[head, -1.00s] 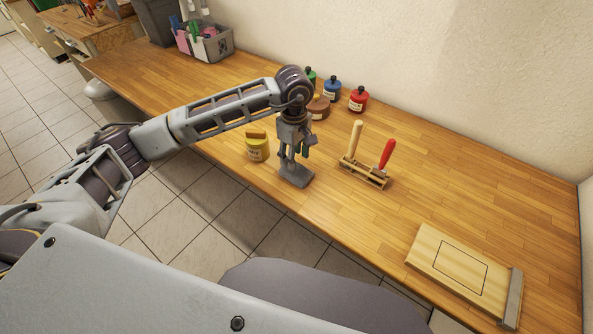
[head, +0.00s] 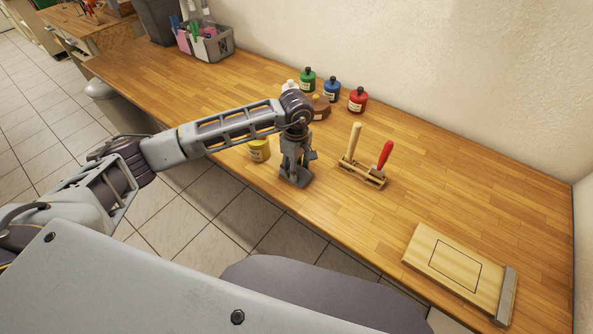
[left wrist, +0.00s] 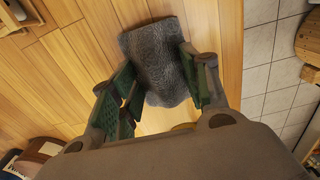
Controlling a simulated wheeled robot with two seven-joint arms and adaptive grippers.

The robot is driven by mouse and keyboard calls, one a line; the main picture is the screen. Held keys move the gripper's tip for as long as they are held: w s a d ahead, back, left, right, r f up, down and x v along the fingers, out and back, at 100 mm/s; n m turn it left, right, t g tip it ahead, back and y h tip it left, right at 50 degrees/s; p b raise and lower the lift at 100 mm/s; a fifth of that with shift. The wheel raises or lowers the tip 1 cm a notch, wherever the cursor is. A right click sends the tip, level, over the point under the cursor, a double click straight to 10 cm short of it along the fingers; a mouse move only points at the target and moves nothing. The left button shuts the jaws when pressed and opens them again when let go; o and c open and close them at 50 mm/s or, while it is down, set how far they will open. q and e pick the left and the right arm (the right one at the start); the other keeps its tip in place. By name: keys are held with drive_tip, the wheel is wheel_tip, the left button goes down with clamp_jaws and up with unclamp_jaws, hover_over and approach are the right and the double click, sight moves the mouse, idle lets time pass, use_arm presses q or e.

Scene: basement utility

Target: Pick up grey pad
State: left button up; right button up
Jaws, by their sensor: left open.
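The grey pad (left wrist: 158,55) lies on the wooden bench near its front edge; in the left wrist view it looks dark and textured. In the head view the grey pad (head: 294,180) shows only in part under my left gripper (head: 296,170). My left gripper is open and low over the pad. In the left wrist view the green-lined fingers of the left gripper (left wrist: 160,85) stand on either side of the pad's near part. I cannot tell whether they touch it. My right gripper is not in view.
A yellow jar (head: 260,150) stands just left of my gripper. A tool rack (head: 362,174) with a wooden and a red handle stands to the right. Several paint bottles are behind, including a red one (head: 357,100). A wooden board (head: 455,262) lies far right.

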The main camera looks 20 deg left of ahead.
use_arm(q)
drive_tip(key=shift+c, duration=0.3)
drive_tip(key=shift+c, duration=1.1)
clamp_jaws()
drive_tip(key=shift+r, duration=0.8)
drive_tip(key=shift+r+b, duration=1.2)
drive_tip(key=shift+r, duration=3)
